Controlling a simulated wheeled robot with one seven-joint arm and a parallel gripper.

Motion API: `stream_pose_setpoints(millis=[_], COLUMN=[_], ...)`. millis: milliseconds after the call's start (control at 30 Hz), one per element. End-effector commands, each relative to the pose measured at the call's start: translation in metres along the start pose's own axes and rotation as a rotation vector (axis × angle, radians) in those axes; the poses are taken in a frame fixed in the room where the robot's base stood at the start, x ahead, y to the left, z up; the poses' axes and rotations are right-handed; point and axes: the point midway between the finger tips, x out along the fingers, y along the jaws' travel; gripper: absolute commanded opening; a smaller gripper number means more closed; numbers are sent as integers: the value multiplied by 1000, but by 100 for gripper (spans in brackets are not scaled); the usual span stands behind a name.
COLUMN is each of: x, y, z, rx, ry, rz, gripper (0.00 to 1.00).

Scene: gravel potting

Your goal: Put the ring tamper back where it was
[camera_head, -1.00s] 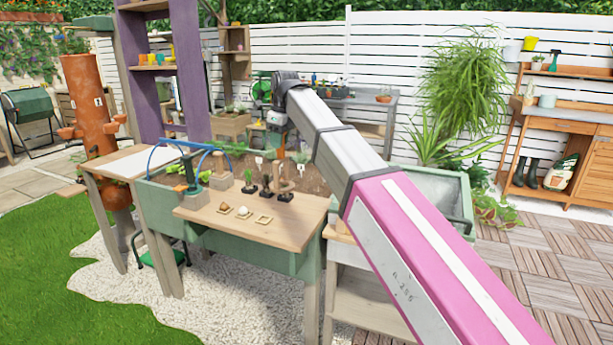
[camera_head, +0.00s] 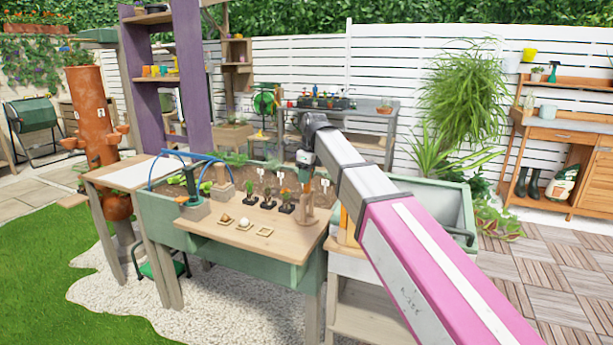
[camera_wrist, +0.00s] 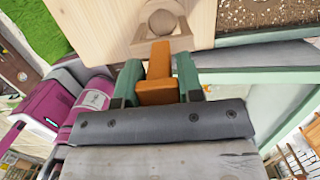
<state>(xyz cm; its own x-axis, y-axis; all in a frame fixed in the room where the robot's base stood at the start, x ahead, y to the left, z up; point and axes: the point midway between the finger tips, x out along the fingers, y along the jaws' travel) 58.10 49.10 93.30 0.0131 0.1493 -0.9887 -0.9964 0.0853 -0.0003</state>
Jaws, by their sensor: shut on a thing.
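The ring tamper (camera_head: 309,208) is a pale wooden tool at the right end of the potting bench (camera_head: 215,233), to the right of the seedlings. My gripper (camera_wrist: 157,78) has two green fingers closed on an orange-brown part between them, which I take as the tamper's handle. A round wooden part (camera_wrist: 163,18) shows just beyond the fingertips, over the pale wood. I cannot tell whether the tamper's foot touches the bench top.
Several small dark-potted seedlings (camera_head: 267,197) stand behind and left of the tamper. Small square trays (camera_head: 265,231) lie along the front of the bench, some bearing pale lumps. A green-handled tool (camera_head: 190,181) and a wooden tool (camera_head: 221,178) stand at left by the blue hoops (camera_head: 165,166).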

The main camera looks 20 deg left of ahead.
Motion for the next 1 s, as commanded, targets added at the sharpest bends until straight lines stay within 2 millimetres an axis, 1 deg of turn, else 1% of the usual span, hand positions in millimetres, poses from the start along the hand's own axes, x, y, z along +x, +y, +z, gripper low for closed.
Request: stream_pose_setpoints(millis=[300,333,400,667,767,867,1000], x=[2,2,2,1,-2,-11,-34], y=[0,0,0,0,0,-1,-1], z=[0,0,0,0,1,1,1], rx=[0,0,0,0,0,0,0], ry=[-1,-1,-1,-1,-1,-1,-2], rz=[-1,-1,-1,-1,-1,-2,-2], gripper=[11,41,60,60,60,60,60])
